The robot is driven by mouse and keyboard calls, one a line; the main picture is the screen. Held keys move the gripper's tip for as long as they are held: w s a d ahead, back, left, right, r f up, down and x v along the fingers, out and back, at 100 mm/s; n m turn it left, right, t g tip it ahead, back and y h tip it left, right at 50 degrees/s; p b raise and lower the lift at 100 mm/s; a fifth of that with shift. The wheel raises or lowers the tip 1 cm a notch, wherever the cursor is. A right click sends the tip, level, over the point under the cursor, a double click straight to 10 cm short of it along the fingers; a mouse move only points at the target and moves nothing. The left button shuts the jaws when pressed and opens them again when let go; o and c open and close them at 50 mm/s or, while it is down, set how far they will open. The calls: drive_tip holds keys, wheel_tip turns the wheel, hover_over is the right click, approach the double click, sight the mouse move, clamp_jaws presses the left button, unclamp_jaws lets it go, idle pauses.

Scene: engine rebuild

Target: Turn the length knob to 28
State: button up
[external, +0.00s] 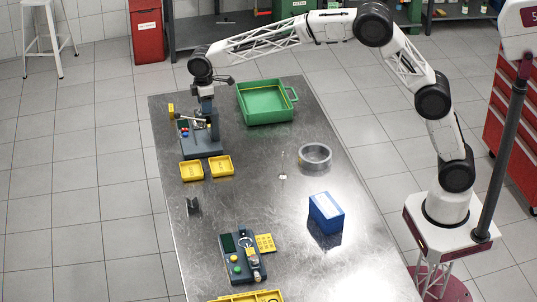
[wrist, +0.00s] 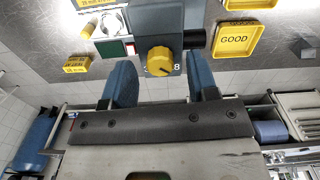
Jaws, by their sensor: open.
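In the wrist view a yellow round knob (wrist: 160,61) with a dark pointer mark sits on the front of a blue-grey gauge device (wrist: 155,22). A digit that looks like 8 shows beside the knob's lower right; the rest of the scale is unreadable or hidden. My gripper (wrist: 163,75) is open, with one blue finger on each side of the knob and visible gaps between. In the external view my gripper (external: 207,105) is above the device's grey base (external: 203,147) at the table's far left. The knob cannot be made out there.
Two yellow trays (external: 191,170) lie in front of the device; one tray (wrist: 246,40) reads GOOD in the wrist view. A green bin (external: 266,118), a grey ring (external: 315,156), a blue box (external: 326,213) and a second device (external: 242,257) are on the table (external: 250,200).

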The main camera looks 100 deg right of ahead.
drive_tip(key=shift+f, duration=0.4)
drive_tip(key=c, duration=0.9)
drive_tip(key=shift+m, duration=0.6)
drive_tip(key=o, duration=0.9)
